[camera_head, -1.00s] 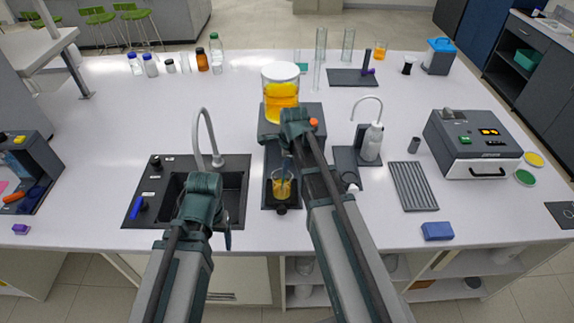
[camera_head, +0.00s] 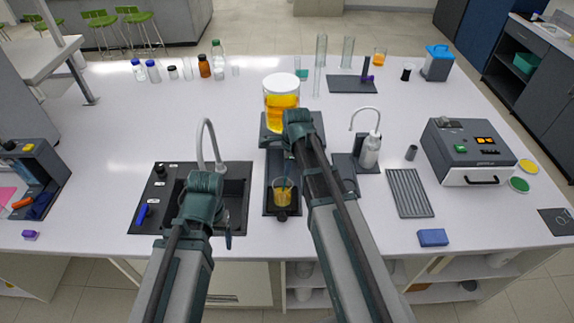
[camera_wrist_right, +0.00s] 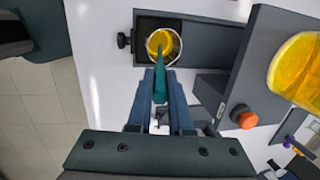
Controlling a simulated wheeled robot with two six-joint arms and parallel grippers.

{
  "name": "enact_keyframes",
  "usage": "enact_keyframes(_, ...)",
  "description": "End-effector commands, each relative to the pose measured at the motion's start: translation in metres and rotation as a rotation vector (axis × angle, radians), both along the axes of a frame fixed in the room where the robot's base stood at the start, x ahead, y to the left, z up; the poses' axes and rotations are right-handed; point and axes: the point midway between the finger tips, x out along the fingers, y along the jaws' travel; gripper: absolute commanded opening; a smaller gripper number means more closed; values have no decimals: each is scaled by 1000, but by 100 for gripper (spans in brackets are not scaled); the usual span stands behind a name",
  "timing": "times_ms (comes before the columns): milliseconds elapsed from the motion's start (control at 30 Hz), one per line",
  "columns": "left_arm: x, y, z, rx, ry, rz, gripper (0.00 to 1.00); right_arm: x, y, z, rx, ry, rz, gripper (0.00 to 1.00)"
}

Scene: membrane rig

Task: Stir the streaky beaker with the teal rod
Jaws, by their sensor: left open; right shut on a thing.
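The beaker (camera_head: 283,197) of yellow-orange liquid stands upright on a dark stand in front of the large tank; it also shows in the right wrist view (camera_wrist_right: 154,48). My right gripper (camera_wrist_right: 160,88) is shut on the teal rod (camera_wrist_right: 160,82), above and in front of the beaker. The rod's far end reaches to the beaker's mouth and appears to go inside; its depth is hard to tell. Streaks in the liquid are too small to make out. My left gripper (camera_head: 226,238) is open and empty over the sink's front edge, its fingers mostly hidden by the arm.
A tank of orange liquid (camera_head: 281,100) stands on a dark block right behind the beaker. A black sink (camera_head: 240,210) with a tall tap is to the left. A wash bottle (camera_head: 370,152), ribbed tray (camera_head: 409,190) and grey oven (camera_head: 470,150) are to the right.

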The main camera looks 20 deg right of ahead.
Motion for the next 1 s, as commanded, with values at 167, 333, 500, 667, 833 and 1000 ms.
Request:
enact_keyframes(167,0,0,18,0,1,-2,78,-3,-1,18,0,0,0,0)
enact_keyframes(333,0,0,30,0,1,-2,78,-6,-1,30,0,0,0,0)
enact_keyframes(500,0,0,43,0,2,3,78,-8,-2,43,0,0,0,0)
enact_keyframes(667,-1,0,49,0,2,6,78,-10,-2,49,0,0,0,0)
enact_keyframes(833,0,0,47,0,1,7,78,-9,-3,48,0,0,0,0)
enact_keyframes(1000,0,0,47,0,1,7,78,-9,-2,48,0,0,0,0)
